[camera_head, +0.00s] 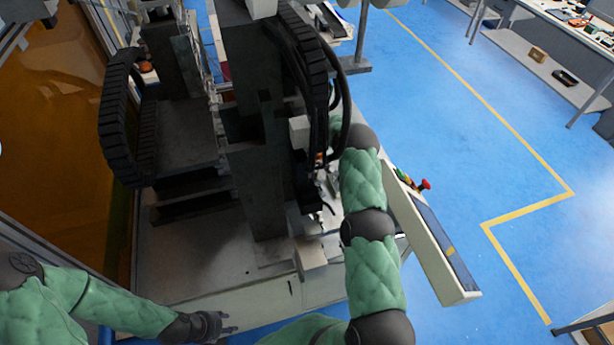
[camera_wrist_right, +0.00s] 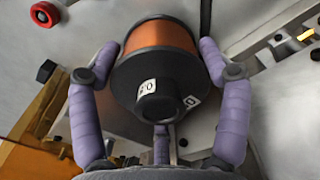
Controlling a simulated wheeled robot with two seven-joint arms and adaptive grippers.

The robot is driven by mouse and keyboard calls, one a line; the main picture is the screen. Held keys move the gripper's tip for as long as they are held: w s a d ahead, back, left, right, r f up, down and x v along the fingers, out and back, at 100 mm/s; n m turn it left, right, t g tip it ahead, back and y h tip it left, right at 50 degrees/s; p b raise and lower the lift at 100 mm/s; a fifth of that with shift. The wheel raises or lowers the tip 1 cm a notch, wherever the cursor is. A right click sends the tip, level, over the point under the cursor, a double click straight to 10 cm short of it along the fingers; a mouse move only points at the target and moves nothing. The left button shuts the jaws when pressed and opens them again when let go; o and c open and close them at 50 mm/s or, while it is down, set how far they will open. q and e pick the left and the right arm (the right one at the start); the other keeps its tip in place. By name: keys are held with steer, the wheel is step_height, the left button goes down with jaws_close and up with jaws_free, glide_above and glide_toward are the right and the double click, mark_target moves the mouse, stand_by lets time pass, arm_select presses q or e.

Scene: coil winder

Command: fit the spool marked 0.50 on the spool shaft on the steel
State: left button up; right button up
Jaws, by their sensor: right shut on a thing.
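A spool (camera_wrist_right: 158,78) of copper-coloured wire with black flanges fills the middle of the right wrist view. White labels on its near flange show "0" characters; the full marking is not readable. My right gripper (camera_wrist_right: 160,52) has its purple fingers around the spool, shut on it. In the head view my right arm reaches into the machine and its gripper is hidden. I cannot pick out the spool shaft; whether the spool touches it cannot be told. My left gripper (camera_head: 222,325) is empty, fingers spread, near the machine's front edge.
The coil winder (camera_head: 262,190) has dark columns and hanging cable chains around my right arm. A control panel (camera_head: 432,240) with a red button (camera_head: 426,184) stands to its right. A red knob (camera_wrist_right: 44,14) is left of the spool. Blue floor is open at right.

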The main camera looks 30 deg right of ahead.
steer(key=shift+w+f+b, duration=0.1)
steer(key=shift+f+b, duration=0.85)
steer(key=o, duration=1.7)
steer(key=shift+r, duration=0.1)
step_height(320, 180, up, 12)
steer(key=shift+f, duration=0.1)
